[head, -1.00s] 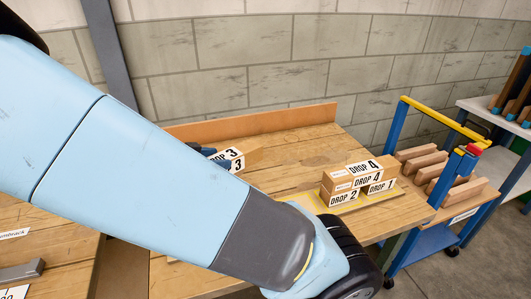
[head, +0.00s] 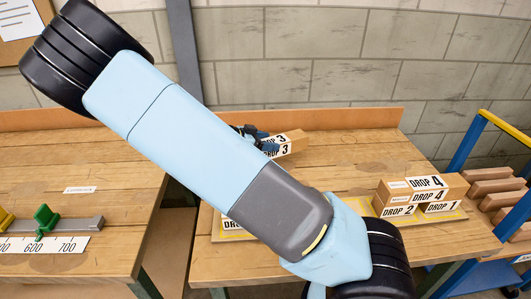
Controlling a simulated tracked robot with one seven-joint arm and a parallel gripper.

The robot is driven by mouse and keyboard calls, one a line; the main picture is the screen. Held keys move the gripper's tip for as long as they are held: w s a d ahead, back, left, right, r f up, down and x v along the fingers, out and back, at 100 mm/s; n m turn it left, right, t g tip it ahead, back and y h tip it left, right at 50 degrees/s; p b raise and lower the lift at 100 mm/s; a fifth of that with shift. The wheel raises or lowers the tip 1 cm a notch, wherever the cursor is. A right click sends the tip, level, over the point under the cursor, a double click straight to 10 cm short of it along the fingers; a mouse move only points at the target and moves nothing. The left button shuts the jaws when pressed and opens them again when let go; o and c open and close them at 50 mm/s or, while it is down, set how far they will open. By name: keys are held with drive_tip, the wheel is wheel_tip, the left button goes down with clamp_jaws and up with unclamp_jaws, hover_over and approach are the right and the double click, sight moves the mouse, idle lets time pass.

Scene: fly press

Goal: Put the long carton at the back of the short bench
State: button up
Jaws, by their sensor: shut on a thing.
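The long carton (head: 292,142) is brown cardboard with white labels reading "DROP 3". It is near the back of the short bench (head: 345,165), in front of the low wooden backboard (head: 350,118). My gripper (head: 264,142), dark and blue, is shut on its left part. My arm crosses in front and hides much of the gripper and the carton's left end. I cannot tell whether the carton touches the bench top.
Several stacked cartons (head: 428,184) labelled DROP 4, 2 and 1 stand on a yellow-edged board at right. Another label (head: 232,224) shows partly behind my arm. The left bench (head: 120,160) carries a rule and green stop (head: 46,217). A blue trolley (head: 468,140) stands at right.

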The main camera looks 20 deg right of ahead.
drive_tip(key=w+f, duration=0.1)
drive_tip(key=f, duration=0.1)
drive_tip(key=w+f, duration=0.2)
drive_tip(key=shift+w+d, duration=0.1)
drive_tip(key=shift+d, duration=0.3)
wheel_tip(320, 180, down, 3)
drive_tip(key=shift+w+f, duration=0.1)
drive_tip(key=o, duration=1.5)
